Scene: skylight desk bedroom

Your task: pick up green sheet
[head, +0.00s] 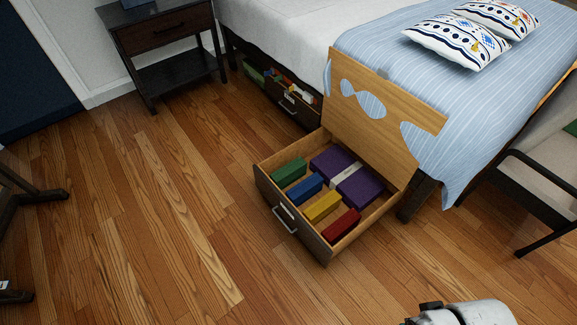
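No loose green sheet lies in the open. A green folded-looking block (288,172) lies in the open under-bed drawer (262,187), at its left end, and may be the sheet. Blue (304,189), yellow (323,206) and red (341,224) blocks lie in a row with it. Behind them is a purple bundle (361,191) with a pale band. A second green item (253,75) sits in the other under-bed drawer. A white and dark part of my arm shows at the bottom right edge. My gripper's fingers are not in view.
A dark nightstand (165,55) is at the upper left. A chair (535,175) stands at the right. The floor (150,220) in front is clear.

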